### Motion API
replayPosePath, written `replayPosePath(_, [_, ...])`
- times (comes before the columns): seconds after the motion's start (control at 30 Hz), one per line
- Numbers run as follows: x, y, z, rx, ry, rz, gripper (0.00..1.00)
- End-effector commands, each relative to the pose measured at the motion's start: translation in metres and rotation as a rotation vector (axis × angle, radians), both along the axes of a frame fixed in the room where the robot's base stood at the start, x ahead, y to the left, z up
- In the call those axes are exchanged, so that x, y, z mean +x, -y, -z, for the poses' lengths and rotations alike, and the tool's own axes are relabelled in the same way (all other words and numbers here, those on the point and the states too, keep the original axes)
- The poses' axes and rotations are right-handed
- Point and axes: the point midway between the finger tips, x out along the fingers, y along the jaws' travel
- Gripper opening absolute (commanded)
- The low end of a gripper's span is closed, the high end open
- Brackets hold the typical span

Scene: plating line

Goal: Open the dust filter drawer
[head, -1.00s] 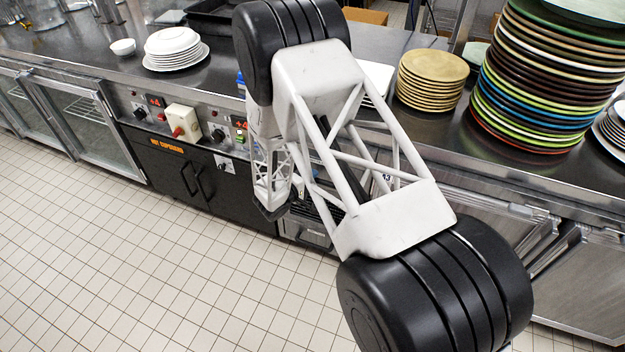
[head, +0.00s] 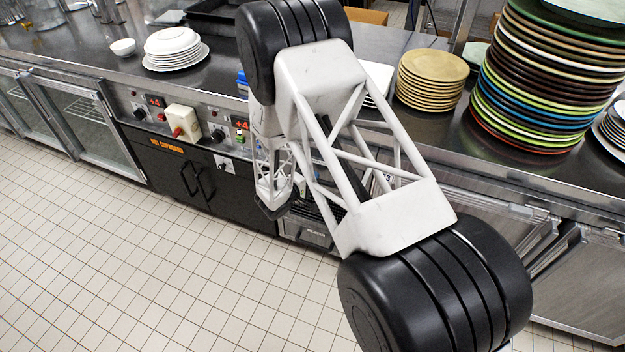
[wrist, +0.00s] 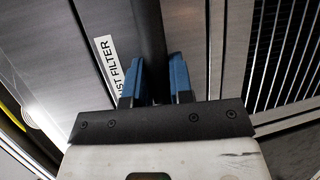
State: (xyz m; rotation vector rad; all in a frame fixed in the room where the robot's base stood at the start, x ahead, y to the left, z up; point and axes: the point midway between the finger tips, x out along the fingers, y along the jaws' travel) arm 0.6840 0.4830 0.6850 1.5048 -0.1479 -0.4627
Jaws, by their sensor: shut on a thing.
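A dark bar handle (wrist: 150,30) runs up the drawer front in the wrist view. My gripper (wrist: 155,80) has its blue fingers on both sides of this handle and is shut on it. The lower ends of the fingers and handle are hidden behind the dark gripper plate. In the head view my arm covers most of this area, so the gripper's hold and how far the drawer stands out cannot be told there.
A vented grille (wrist: 285,50) lies right of the drawer in the wrist view. The black hot cupboard (head: 185,180) is left of my arm. Plate stacks (head: 432,80) stand on the steel counter (head: 225,55). The tiled floor (head: 130,270) in front is clear.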

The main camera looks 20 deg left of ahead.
Motion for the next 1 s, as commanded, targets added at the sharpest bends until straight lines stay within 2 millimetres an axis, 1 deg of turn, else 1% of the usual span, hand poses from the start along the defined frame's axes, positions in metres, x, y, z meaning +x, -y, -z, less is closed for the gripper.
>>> replayPosePath(0.17, [-0.007,0.000,0.000,-0.001,0.000,0.000,0.00])
replayPosePath(0.27, [-0.015,0.000,0.000,0.000,0.000,0.000,0.00])
replayPosePath(0.37, [-0.028,-0.001,0.000,0.000,0.000,-0.002,0.00])
replayPosePath(0.47, [-0.046,-0.001,0.000,0.000,-0.001,-0.002,0.00])
replayPosePath(0.57, [-0.068,-0.001,0.000,-0.001,-0.001,-0.004,0.00])
replayPosePath(1.0, [-0.176,0.000,0.000,-0.001,-0.001,-0.003,0.00])
